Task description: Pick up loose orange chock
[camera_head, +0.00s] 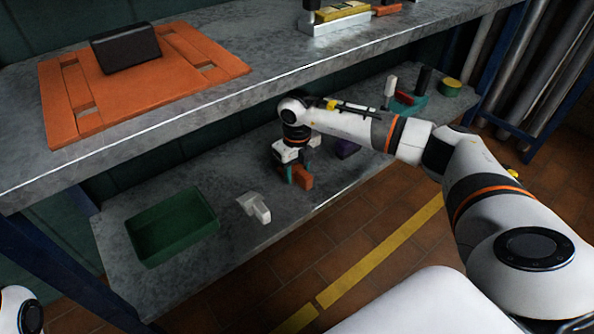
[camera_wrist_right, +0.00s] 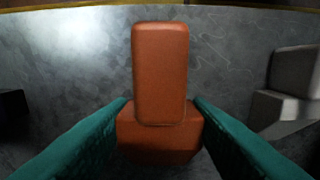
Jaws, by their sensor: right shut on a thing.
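The orange chock (camera_head: 302,177) is on the lower shelf, below my right gripper (camera_head: 290,172). In the right wrist view the chock (camera_wrist_right: 160,70) shows a long upright-looking part and a wider block nearer the camera. The teal fingers of my right gripper (camera_wrist_right: 160,112) are closed against both sides of the wider block. I cannot tell whether the chock touches the shelf or is just clear of it. My left gripper is out of view.
On the lower shelf (camera_head: 125,275), a green bin (camera_head: 172,228) and a pale grey block (camera_head: 256,207) lie left of my gripper; a purple thing (camera_head: 347,148) is close on its right. The upper shelf (camera_head: 240,100) overhangs, carrying an orange board (camera_head: 65,95) and a black block (camera_head: 126,48).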

